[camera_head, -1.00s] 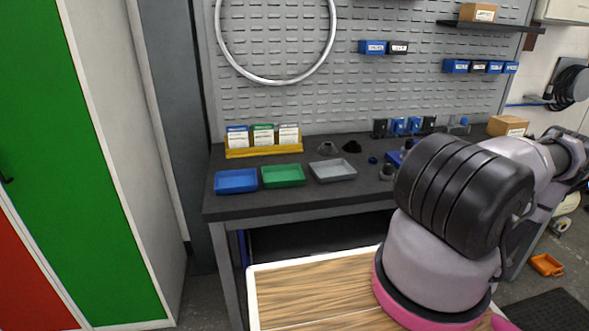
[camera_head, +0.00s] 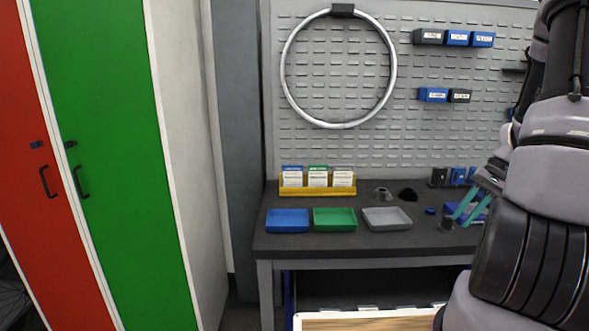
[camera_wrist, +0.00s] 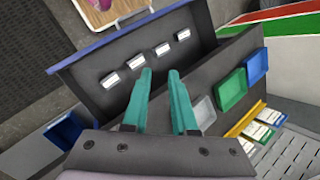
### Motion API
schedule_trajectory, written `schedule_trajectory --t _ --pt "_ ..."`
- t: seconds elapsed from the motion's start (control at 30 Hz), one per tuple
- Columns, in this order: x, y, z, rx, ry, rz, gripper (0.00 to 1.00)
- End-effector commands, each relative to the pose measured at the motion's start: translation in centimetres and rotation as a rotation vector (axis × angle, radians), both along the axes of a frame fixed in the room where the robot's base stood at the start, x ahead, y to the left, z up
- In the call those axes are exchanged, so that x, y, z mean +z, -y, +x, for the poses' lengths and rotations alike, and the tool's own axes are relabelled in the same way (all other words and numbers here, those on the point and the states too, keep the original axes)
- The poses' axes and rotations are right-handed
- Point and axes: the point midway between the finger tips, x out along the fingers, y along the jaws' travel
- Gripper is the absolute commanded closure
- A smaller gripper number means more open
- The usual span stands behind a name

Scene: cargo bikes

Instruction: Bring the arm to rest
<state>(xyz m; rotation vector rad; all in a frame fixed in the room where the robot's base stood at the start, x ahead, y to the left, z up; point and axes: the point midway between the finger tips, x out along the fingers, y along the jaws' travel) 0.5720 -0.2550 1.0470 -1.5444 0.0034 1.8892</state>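My arm fills the right side of the head view. My gripper (camera_head: 467,210) has two teal fingers and shows over the right part of the bench top, in front of the pegboard. In the wrist view the fingers of my gripper (camera_wrist: 161,76) stand apart with nothing between them. Part of the gripper's body is hidden behind my arm links in the head view.
The dark workbench (camera_head: 300,243) carries a blue tray (camera_head: 288,221), a green tray (camera_head: 335,219), a grey tray (camera_head: 387,219) and a yellow card holder (camera_head: 317,191). Small dark parts lie near the gripper. Red (camera_head: 25,150) and green (camera_head: 110,150) cabinet doors stand left.

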Motion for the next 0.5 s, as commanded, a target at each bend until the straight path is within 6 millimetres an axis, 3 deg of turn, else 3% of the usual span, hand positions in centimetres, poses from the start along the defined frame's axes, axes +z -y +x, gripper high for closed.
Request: schedule_trajectory --t 0.03,0.23,0.5 --pt "2.3 -1.1 0.5 0.016 0.026 -0.045 0.74" --pt "9.8 -5.5 0.9 0.039 0.125 -0.193 0.74" --pt "18.5 -11.9 -1.4 0.039 0.316 -0.335 0.74"
